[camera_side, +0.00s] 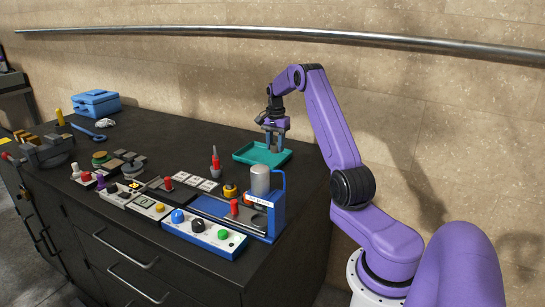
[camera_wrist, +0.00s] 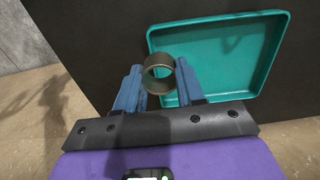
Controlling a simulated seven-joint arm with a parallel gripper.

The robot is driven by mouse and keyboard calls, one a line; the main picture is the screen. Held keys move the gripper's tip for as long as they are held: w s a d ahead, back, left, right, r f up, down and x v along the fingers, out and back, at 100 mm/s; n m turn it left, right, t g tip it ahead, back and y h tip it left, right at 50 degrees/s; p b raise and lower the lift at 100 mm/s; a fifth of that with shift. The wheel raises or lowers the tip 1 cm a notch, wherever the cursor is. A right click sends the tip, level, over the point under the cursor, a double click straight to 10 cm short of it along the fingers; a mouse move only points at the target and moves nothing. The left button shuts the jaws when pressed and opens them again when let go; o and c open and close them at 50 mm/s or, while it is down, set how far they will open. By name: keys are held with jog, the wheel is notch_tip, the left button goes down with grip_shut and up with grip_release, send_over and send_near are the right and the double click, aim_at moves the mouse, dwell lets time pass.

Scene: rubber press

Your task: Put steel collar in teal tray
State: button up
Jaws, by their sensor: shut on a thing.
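The steel collar (camera_wrist: 148,73) is a short, dark metal ring with an open bore, held between the two blue fingers of my gripper (camera_wrist: 158,82) in the wrist view. The teal tray (camera_wrist: 223,23) is a shallow rectangular tray lying beyond and to the right of the collar in that view, and its visible floor is empty. In the side view my gripper (camera_side: 275,146) points down over the teal tray (camera_side: 246,158) near the back right of the bench.
A press with a grey cylinder (camera_side: 260,180) and blue frame stands in front of the tray. A red-tipped bottle (camera_side: 215,162) stands left of the tray. Button panels (camera_side: 205,232) line the front edge. A blue toolbox (camera_side: 96,103) sits far left. A wall rises behind the bench.

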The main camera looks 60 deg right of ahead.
aim_at(272, 163)
jog(key=shift+w+d+f, duration=0.3)
jog(key=shift+w+f, duration=0.05)
jog(key=shift+f, duration=0.2)
jog(key=shift+w+d+f, duration=0.35)
jog(key=shift+w+f, duration=0.05)
jog(key=shift+f, duration=0.2)
jog(key=shift+w+d+f, duration=0.3)
jog(key=shift+w+f, duration=0.05)
jog(key=shift+f, duration=1.75)
jog(key=o, duration=0.9)
jog(key=shift+f, duration=0.15)
